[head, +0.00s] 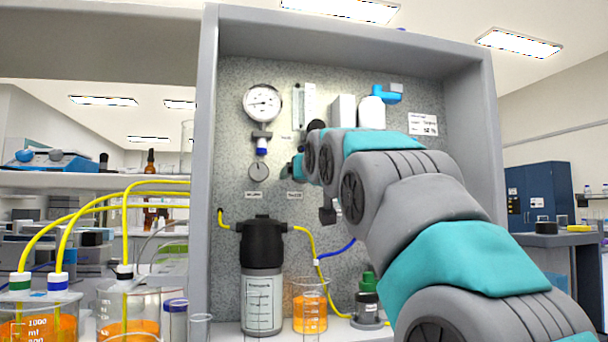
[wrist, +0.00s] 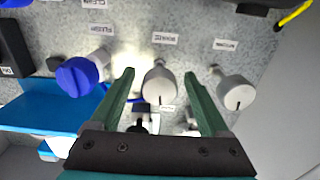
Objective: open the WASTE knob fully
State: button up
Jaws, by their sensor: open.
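In the wrist view my gripper (wrist: 158,76) is open. Its two green fingers stand on either side of a grey round knob (wrist: 160,86) with a dark pointer line, with a gap visible on each side. A small label sits above this knob, too small to read surely, so I cannot tell whether it is the WASTE knob. A blue knob (wrist: 77,76) is to the left and another grey knob (wrist: 236,93) to the right, both outside the fingers. In the head view my arm hides most of the gripper and these knobs.
The grey panel (head: 232,120) carries a pressure gauge (head: 262,103). Below are a black-topped canister (head: 262,290), a beaker of orange liquid (head: 310,312) and a green-capped bottle (head: 367,298). Yellow tubes (head: 110,200) run left.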

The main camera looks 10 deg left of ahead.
grip_shut()
dwell(0.6)
